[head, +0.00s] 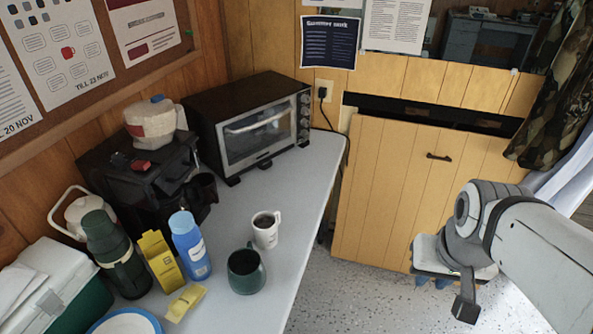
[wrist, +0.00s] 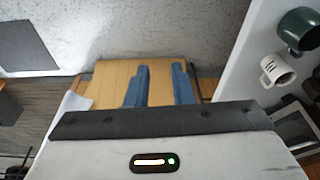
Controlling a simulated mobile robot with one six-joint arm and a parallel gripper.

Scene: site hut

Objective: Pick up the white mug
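The white mug (head: 266,232) stands upright on the grey counter, with dark contents or a dark inside and its handle toward the counter's right edge. It also shows at the right of the wrist view (wrist: 280,70). A dark green mug (head: 246,273) stands close in front of it; in the wrist view the green mug (wrist: 301,29) is at the top right. My gripper (head: 434,283) is off the counter's right side, over the floor, well apart from the white mug. In the wrist view its blue fingers (wrist: 160,84) are spread with nothing between them.
The counter (head: 304,200) has a free strip along its right edge. Left of the mugs stand a blue bottle (head: 188,246), a yellow box (head: 158,262), a green flask (head: 112,255) and a coffee machine (head: 130,178). A toaster oven (head: 250,125) is behind. A wooden cabinet (head: 385,200) stands beyond.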

